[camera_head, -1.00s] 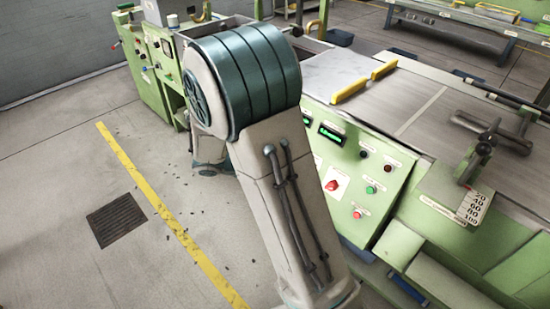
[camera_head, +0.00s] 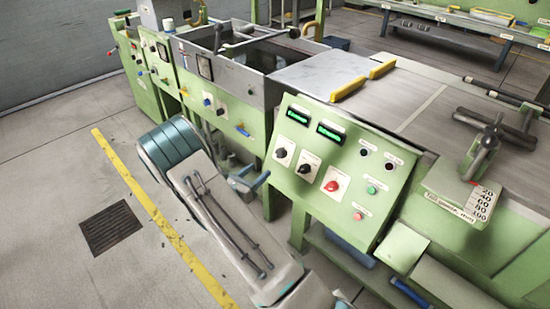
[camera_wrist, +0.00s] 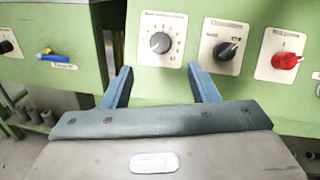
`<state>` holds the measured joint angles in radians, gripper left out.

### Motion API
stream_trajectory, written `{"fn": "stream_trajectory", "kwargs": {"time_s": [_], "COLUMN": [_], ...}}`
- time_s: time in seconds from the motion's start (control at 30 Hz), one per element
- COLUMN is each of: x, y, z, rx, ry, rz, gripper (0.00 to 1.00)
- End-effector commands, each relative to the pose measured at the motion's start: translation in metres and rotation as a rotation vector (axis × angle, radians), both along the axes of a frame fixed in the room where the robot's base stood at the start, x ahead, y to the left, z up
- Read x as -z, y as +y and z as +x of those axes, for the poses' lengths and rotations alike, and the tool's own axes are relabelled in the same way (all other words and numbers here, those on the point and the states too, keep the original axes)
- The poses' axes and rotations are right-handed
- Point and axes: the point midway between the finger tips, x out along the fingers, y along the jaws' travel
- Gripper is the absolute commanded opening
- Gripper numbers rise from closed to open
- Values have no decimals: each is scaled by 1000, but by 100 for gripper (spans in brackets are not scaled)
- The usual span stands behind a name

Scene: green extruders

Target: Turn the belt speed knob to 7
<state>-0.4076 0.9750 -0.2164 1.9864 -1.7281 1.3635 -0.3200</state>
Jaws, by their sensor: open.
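The control panel (camera_head: 325,215) is green and sloped. Its leftmost dark knob (camera_head: 281,153) sits on a white plate with a ring of marks; in the wrist view this knob (camera_wrist: 160,43) is straight ahead. The numbers and label are too small to read, so its setting is unclear. A second dark knob (camera_wrist: 228,49) and a red knob (camera_wrist: 287,60) are to its right. My gripper (camera_wrist: 160,70) is open and empty, its two blue fingers spread below and either side of the leftmost knob, apart from it. In the head view my gripper (camera_head: 258,184) is left of the panel.
Green displays (camera_head: 297,115) sit above the knobs. A neighbouring green cabinet has a blue handle (camera_wrist: 52,57), left of my gripper.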

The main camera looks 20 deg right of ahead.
Motion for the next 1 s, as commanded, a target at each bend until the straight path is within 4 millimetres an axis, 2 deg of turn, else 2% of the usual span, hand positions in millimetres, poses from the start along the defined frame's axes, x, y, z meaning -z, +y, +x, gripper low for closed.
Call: {"fn": "stream_trajectory", "kwargs": {"time_s": [0.03, 0.2, 0.4, 0.6, 0.9, 0.97, 1.0], "x": [0, 0, 0, 0, 0, 0, 0], "y": [-12, -45, -74, -88, -90, -90, -90], "z": [5, 21, 37, 44, 46, 46, 45], "rx": [5, 5, 3, 2, 1, 1, 1], "ry": [-1, -2, -1, 0, 0, 0, 0], "rz": [0, 1, 2, 2, 2, 2, 2], "gripper": [54, 54, 54, 54, 54, 40, 29]}}
